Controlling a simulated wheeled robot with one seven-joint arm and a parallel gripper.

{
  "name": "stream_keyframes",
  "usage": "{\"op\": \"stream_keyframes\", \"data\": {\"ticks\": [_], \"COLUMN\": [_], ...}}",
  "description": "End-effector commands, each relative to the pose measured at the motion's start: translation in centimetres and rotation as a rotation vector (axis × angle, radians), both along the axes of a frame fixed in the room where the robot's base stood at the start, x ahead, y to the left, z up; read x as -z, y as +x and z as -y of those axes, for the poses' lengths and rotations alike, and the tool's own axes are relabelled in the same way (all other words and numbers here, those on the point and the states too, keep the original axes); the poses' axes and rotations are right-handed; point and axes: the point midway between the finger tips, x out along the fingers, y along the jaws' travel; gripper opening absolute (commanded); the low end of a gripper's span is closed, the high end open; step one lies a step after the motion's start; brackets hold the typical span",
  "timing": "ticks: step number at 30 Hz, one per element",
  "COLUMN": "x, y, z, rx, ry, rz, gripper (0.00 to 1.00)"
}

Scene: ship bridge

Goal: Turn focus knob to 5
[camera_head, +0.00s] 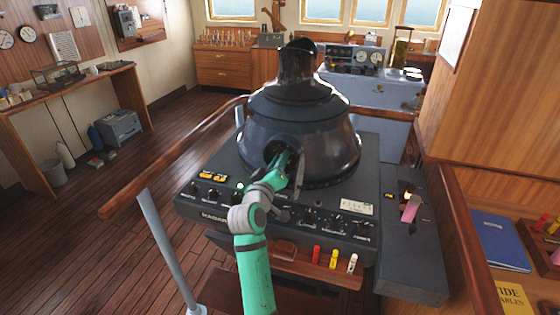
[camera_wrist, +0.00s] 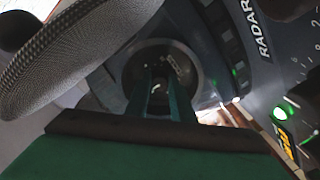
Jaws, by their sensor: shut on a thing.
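The radar console (camera_head: 215,213) stands in the middle of the head view, with a large dark domed hood (camera_head: 325,135) on top. My gripper (camera_head: 283,158) reaches up from the front to a round dark opening low on the hood's near side. In the wrist view, its two green fingers (camera_wrist: 160,88) point into a dark round fitting (camera_wrist: 133,75) and are closed on a small dark knob between them. The fingers hide most of this knob. A small white mark shows there, but I cannot read any number or the pointer's setting.
Several other knobs (camera_head: 310,216) line the console's front panel below the hood. Yellow switches (camera_head: 213,176) and a lit green lamp (camera_wrist: 285,110) are near. Coloured markers (camera_head: 333,258) stand in the front ledge. A wooden rail (camera_head: 165,168) runs along the left.

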Motion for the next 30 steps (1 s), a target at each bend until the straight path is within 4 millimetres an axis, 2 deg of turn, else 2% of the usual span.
{"op": "stream_keyframes", "data": {"ticks": [15,16,18,30], "x": [0.18,0.19,0.17,0.14], "y": [-0.02,-0.02,-0.02,-0.55], "z": [0.13,0.14,0.14,-0.16], "rx": [0.003,0.003,0.003,0.001], "ry": [-0.019,-0.019,-0.019,-0.019], "rz": [-0.011,-0.011,-0.011,-0.009], "gripper": [0.0,0.24,0.4,0.4]}}
